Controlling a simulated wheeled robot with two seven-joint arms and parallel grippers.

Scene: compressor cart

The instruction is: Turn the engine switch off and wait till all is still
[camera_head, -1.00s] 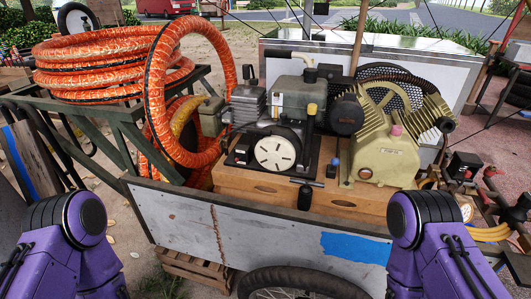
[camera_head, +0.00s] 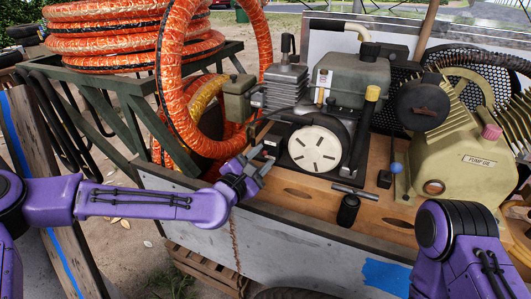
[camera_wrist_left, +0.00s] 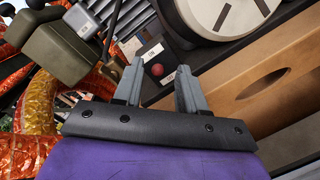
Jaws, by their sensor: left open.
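The engine (camera_head: 330,110) stands on a wooden deck on the cart, with a round white recoil cover (camera_head: 314,149) facing me. In the left wrist view, the engine switch (camera_wrist_left: 157,70) is a small red button or knob on a dark panel, with white labels above and below it. I cannot read its setting for sure. My left gripper (camera_head: 262,168) is at the panel, left of the white cover; its open fingers (camera_wrist_left: 158,88) lie either side of the switch in the wrist view, apparently not touching it. My right gripper is out of view.
A tan pump (camera_head: 470,160) with a black flywheel guard stands right of the engine. A black cylinder (camera_head: 348,210) and a blue-topped lever (camera_head: 396,168) stand on the deck. Orange hose coils (camera_head: 135,40) fill the left. The cart's grey side panel (camera_head: 290,255) edges the front.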

